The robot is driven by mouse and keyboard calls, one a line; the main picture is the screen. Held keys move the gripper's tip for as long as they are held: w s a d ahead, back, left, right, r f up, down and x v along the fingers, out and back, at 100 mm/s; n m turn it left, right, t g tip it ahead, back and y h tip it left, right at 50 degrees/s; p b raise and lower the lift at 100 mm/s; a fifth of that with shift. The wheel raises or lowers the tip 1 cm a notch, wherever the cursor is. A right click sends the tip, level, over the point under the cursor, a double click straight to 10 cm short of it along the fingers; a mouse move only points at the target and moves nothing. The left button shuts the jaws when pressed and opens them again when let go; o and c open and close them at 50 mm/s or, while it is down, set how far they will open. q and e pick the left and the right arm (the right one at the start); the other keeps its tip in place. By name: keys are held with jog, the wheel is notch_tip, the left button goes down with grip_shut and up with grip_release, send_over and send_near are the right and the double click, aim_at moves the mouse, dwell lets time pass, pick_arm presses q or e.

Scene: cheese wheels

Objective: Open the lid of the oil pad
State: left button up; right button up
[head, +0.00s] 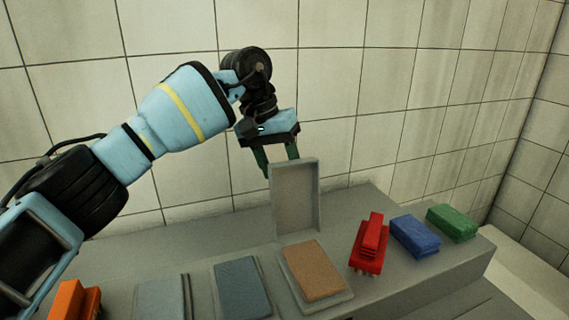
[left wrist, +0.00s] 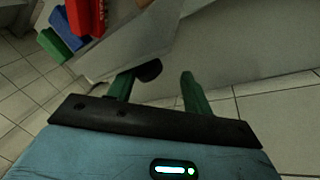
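The oil pad is a shallow grey case with a brown pad (head: 315,270) on the grey ledge. Its lid (head: 296,197) stands upright at the back edge of the case, its hollow inner face toward me. My left gripper (head: 277,160) is at the lid's top edge, its green fingers pointing down and partly hidden behind the lid. In the left wrist view the fingers (left wrist: 157,85) are spread apart with no lid visibly clamped between them. A dark rounded thing shows by one fingertip there; I cannot tell what it is. My right gripper is not in view.
Right of the oil pad are a red stamp-like object (head: 370,245), a blue block (head: 415,237) and a green block (head: 452,223). To the left are a blue-grey pad (head: 242,287), a grey flat case (head: 162,298) and an orange object (head: 75,300). A tiled wall stands close behind.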

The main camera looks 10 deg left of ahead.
pick_arm(q)
jog(key=shift+o, duration=0.4)
jog(key=shift+a+f, duration=0.3)
jog(key=shift+f, duration=0.3)
jog(key=shift+w+d, duration=0.15)
jog(key=shift+d, duration=0.15)
jog(key=shift+r, duration=0.1)
jog(key=shift+r, duration=0.15)
jog(key=shift+r, duration=0.25)
jog(key=v, duration=0.7)
